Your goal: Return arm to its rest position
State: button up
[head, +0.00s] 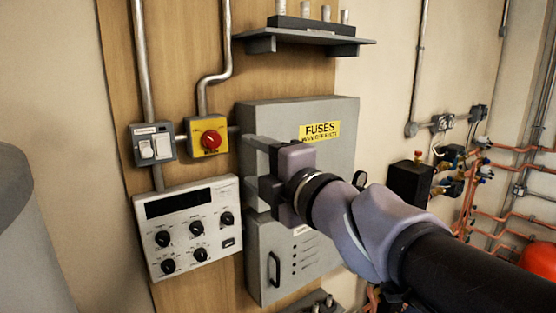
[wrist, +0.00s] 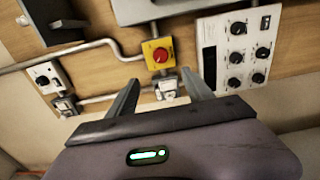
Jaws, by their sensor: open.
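My arm (head: 365,225) reaches in from the lower right of the head view, across the front of the fuse box. My gripper (head: 250,168) is at its end, in front of the fuse box's left side. In the wrist view my gripper (wrist: 160,77) shows two fingers spread apart with nothing between them. Beyond the fingers are the yellow switch with a red knob (wrist: 157,52) and a small switch unit (wrist: 167,88). Part of the fuse box is hidden behind my arm.
The grey fuse box (head: 345,115), control panel (head: 188,222), white switch box (head: 154,145) and red rotary switch (head: 209,136) are on a wooden board. A shelf (head: 300,38) juts out above. Copper pipes (head: 510,185) and a red vessel (head: 538,262) are at right. A grey cylinder (head: 30,240) stands left.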

jog(key=shift+s+d, duration=0.25)
jog(key=shift+s, duration=0.1)
jog(key=s+d+f+m+h+b, duration=0.2)
jog(key=d+f+m+h, duration=0.3)
jog(key=d+f+m, duration=0.35)
jog(key=s+d+f+m+h+b, duration=0.2)
jog(key=s+d+f+m+h, duration=0.1)
jog(key=d+f+m+h, duration=0.5)
jog(key=s+a+f+m+g+y+b, duration=0.1)
jog(key=s+f+m+g+y+b, duration=0.2)
jog(key=s+f+m+g, duration=0.5)
jog(key=s+f+m+y, duration=0.1)
jog(key=s+f+m, duration=0.4)
jog(key=s+f, duration=0.4)
jog(key=shift+s+g, duration=0.3)
jog(key=shift+m, duration=0.25)
